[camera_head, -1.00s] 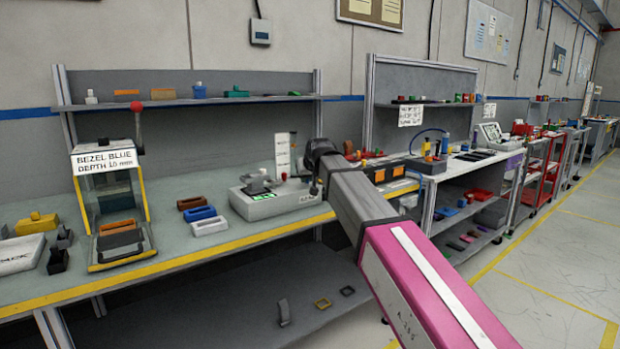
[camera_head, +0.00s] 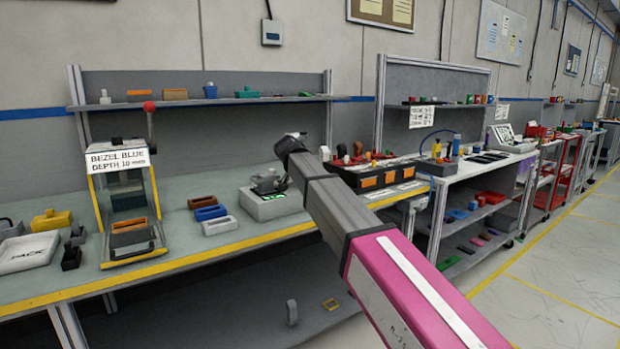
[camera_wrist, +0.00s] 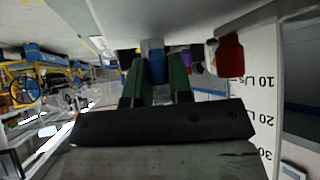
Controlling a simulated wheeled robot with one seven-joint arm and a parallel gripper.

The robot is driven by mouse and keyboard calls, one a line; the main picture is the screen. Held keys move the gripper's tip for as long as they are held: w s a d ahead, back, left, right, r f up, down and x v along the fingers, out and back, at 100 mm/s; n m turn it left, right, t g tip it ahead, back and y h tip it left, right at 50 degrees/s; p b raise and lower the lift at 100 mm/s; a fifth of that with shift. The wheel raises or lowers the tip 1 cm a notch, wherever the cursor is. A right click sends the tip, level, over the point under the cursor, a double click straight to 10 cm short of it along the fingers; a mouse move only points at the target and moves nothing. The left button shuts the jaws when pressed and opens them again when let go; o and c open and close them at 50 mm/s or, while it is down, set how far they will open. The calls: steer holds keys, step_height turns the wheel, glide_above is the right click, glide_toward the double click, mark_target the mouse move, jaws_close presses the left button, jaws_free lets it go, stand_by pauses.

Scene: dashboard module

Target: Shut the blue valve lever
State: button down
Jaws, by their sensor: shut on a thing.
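In the wrist view my gripper (camera_wrist: 157,78) has its two dark green fingers closed on either side of a blue piece (camera_wrist: 156,58), which looks like the blue valve lever. Only its near end shows, so I cannot tell the lever's angle. A red handle (camera_wrist: 230,55) stands apart to the right of the fingers. Beside it is a white panel (camera_wrist: 262,100) with an upside-down flow scale in litres. In the head view my arm hides the fingers and the lever. The arm's end is above and behind the grey fixture (camera_head: 268,206) on the bench.
A yellow-framed bezel stand (camera_head: 155,190) with a red-knobbed lever is left on the bench (camera_head: 180,255). Several small bezels lie between it and the fixture. A shelf (camera_head: 220,102) runs behind.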

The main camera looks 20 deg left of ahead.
steer(key=shift+w+a+m+h, duration=0.15)
steer(key=shift+a+m+h, duration=0.05)
steer(key=shift+m+h, duration=0.25)
stand_by(0.3)
steer(key=c, duration=1)
jaws_free()
steer(key=v, duration=1)
steer(key=shift+a+r, duration=0.2)
steer(key=shift+r, duration=0.15)
